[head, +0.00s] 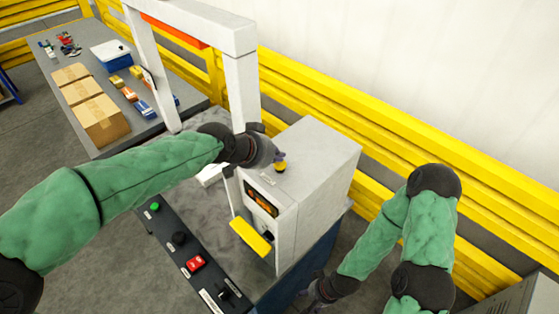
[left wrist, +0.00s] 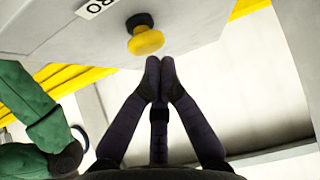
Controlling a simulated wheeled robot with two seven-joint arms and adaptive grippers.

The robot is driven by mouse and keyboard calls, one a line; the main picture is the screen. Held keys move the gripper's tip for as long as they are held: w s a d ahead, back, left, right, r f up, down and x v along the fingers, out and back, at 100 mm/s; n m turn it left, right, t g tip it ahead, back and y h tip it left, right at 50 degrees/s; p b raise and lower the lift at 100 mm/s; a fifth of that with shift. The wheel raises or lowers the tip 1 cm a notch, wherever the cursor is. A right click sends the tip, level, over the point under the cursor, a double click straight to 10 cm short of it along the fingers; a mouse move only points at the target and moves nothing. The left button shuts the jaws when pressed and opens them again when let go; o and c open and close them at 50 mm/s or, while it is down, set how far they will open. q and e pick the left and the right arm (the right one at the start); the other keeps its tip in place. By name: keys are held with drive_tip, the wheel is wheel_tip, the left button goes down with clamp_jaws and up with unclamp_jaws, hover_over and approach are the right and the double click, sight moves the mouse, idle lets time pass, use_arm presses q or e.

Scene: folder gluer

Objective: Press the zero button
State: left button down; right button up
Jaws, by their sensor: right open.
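The zero button is a yellow mushroom button (head: 281,168) with a black collar on top of the grey box. In the left wrist view the yellow button (left wrist: 146,41) is just beyond my fingertips, beside a white label ending in "RO" (left wrist: 95,8). My left gripper (head: 277,157) is at the button in the head view, with its fingers partly hidden. In the left wrist view the fingertips of my left gripper (left wrist: 160,62) are together with nothing between them; a small gap to the button seems to show. My right gripper (head: 314,292) is open, low beside the machine.
The grey box (head: 320,150) carries a display (head: 262,198) and a yellow flap (head: 250,237). The front panel has a green button (head: 155,207), a black knob (head: 178,238) and a red switch (head: 195,263). A white gantry (head: 242,90) stands behind my left forearm. Cartons (head: 100,120) lie on a table.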

sight(277, 164)
use_arm(q)
drive_tip(key=shift+r+p, duration=1.8)
drive_tip(key=shift+r, duration=1.25)
